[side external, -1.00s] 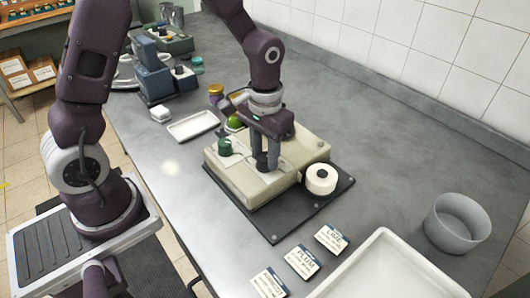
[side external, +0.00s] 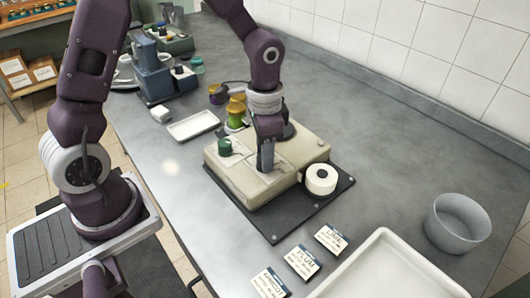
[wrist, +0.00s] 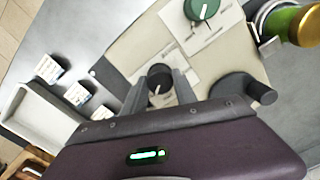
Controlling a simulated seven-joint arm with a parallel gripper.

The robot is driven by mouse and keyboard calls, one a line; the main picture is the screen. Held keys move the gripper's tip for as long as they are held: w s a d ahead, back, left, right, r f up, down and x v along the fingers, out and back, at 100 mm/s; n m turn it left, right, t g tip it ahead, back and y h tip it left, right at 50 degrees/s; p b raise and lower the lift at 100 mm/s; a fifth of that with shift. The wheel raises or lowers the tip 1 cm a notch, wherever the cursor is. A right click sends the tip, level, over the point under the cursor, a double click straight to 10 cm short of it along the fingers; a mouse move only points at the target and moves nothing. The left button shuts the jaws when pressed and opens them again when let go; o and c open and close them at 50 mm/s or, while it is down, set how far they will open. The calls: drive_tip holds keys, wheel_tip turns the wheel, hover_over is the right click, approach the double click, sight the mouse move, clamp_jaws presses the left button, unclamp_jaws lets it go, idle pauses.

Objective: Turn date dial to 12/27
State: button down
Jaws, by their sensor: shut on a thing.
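The beige labelling machine (side external: 255,190) stands on a dark base plate. My gripper (side external: 265,166) points down onto its top. In the wrist view my two fingers (wrist: 160,92) are closed on the sides of a black dial (wrist: 160,76) that carries a white pointer mark. A pale printed plate surrounds this dial, but its marks are too small to read. I cannot tell which date the pointer shows. A green dial (side external: 225,147) stands on the same top, apart from my gripper, and also shows in the wrist view (wrist: 201,9). In the side view my fingers hide the black dial.
A green jar with a gold lid (side external: 236,112) stands behind the machine. A black lever part (wrist: 240,88) lies close to my gripper. A white roll (side external: 321,180) is at the machine's right. Several label cards (side external: 302,262), a white tray (side external: 385,270) and a grey bowl (side external: 458,223) are nearby.

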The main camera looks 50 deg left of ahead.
idle(0.4)
drive_tip(key=c, duration=1)
unclamp_jaws()
drive_tip(key=shift+o, duration=0.2)
wheel_tip(320, 180, up, 7)
drive_tip(key=shift+r, duration=0.1)
drive_tip(key=s+r+n+t, duration=0.2)
drive_tip(key=s+r, duration=0.3)
drive_tip(key=s, duration=0.4)
drive_tip(key=s+a+r+n+t, duration=0.1)
drive_tip(key=s+r+n+t, duration=0.2)
drive_tip(key=s+r, duration=0.3)
drive_tip(key=s, duration=0.3)
drive_tip(key=shift+t, duration=0.3)
